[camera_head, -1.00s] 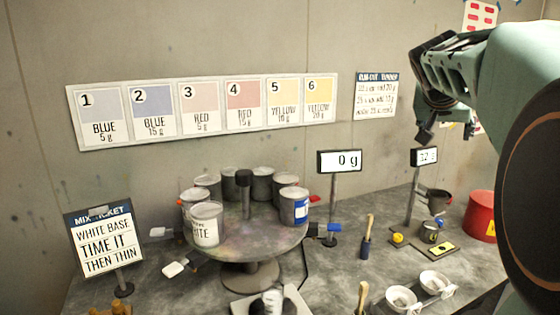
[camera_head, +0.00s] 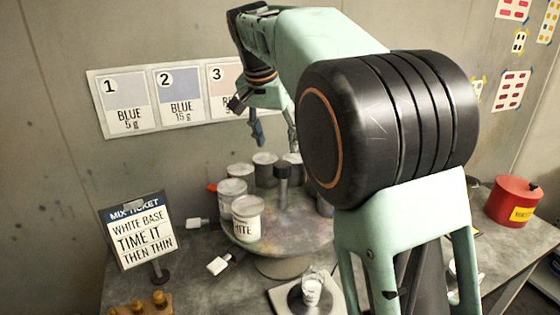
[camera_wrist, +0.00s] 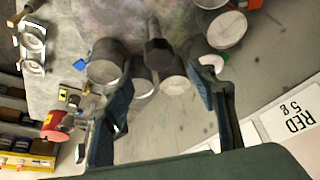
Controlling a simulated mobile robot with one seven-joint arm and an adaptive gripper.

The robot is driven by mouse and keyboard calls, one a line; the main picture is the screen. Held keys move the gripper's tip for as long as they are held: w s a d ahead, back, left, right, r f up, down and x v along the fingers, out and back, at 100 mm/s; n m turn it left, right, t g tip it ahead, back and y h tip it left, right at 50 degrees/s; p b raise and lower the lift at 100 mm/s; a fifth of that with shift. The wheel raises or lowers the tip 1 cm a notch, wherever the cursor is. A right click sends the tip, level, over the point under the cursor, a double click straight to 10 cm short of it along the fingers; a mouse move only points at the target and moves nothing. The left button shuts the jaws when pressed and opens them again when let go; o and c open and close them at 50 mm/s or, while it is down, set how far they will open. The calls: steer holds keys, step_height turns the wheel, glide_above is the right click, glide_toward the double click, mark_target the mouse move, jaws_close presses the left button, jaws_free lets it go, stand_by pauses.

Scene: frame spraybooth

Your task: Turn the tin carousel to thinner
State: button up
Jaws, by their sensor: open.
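The tin carousel is a round, paint-stained turntable (camera_head: 290,222) on a pedestal, with a dark post (camera_head: 282,173) at its centre. Several tins stand around its rim. The front tin (camera_head: 247,222) is white, its label partly readable as WHITE. Grey-lidded tins (camera_head: 265,167) stand at the back. No thinner label can be read, and my arm hides the carousel's right side. My gripper (camera_head: 275,146) is open and empty above the back of the carousel. In the wrist view, tin lids (camera_wrist: 172,78) and the post (camera_wrist: 155,47) show between and beyond the open fingers (camera_wrist: 160,65).
The mix ticket (camera_head: 140,238) stands left of the carousel. A cup (camera_head: 312,290) sits on a scale in front. Small white-tipped items (camera_head: 218,265) lie at the left. A red can (camera_head: 514,200) stands far right. Colour cards (camera_head: 180,103) hang on the wall close behind.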

mark_target(283, 164)
steer(key=x, duration=0.9)
steer(key=shift+w+d+f+p, duration=0.2)
steer(key=shift+p, duration=0.15)
jaws_close()
